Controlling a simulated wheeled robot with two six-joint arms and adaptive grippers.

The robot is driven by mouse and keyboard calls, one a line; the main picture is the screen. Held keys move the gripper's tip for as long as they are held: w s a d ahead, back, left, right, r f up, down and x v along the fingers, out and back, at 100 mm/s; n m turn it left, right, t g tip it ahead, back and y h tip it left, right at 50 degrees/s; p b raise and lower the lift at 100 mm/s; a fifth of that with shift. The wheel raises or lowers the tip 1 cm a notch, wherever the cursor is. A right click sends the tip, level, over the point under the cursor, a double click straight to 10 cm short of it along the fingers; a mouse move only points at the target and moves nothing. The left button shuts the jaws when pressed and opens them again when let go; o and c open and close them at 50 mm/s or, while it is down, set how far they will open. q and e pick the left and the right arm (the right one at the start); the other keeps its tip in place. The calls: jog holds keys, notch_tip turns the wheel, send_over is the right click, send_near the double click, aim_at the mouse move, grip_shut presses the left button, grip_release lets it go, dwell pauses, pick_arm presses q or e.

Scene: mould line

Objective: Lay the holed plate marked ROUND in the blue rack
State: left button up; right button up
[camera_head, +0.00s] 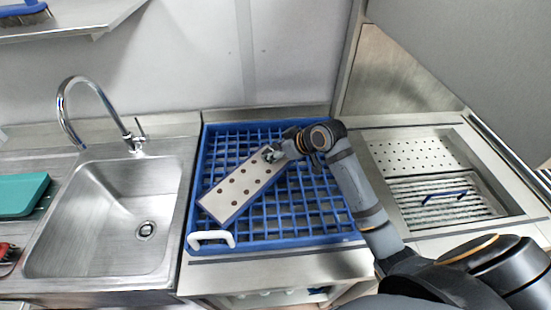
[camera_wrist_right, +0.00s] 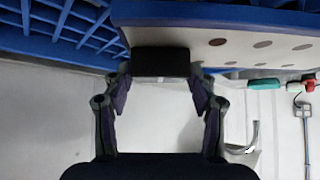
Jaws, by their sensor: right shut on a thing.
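The holed plate (camera_head: 243,186) is a long pale board with a blue edge and rows of round brown holes. It lies diagonally over the left half of the blue rack (camera_head: 310,240); I cannot tell whether it touches the grid. No ROUND lettering is legible. My right gripper (camera_head: 271,154) is at the plate's upper right end. In the right wrist view my gripper (camera_wrist_right: 160,82) is shut on a black block at the end of the plate (camera_wrist_right: 235,42), with the rack (camera_wrist_right: 60,25) beside it. My left gripper is not in view.
A steel sink (camera_head: 105,215) with a curved tap (camera_head: 92,95) is left of the rack. A white handle (camera_head: 211,238) is at the rack's front left corner. A perforated steel basin (camera_head: 440,180) with a blue-handled insert is on the right.

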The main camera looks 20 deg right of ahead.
aim_at(277, 160)
jog(key=f, duration=0.3)
jog(key=shift+s+f+p, duration=0.1)
jog(key=shift+s+p, duration=0.1)
jog(key=shift+p, duration=0.1)
jog(key=shift+w+f, duration=0.1)
jog(key=shift+f, duration=0.05)
jog(key=o, duration=1.4)
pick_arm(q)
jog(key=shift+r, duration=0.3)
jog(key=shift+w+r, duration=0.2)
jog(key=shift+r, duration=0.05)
pick_arm(e)
jog(key=v, duration=1.2)
jog(key=shift+a, duration=0.1)
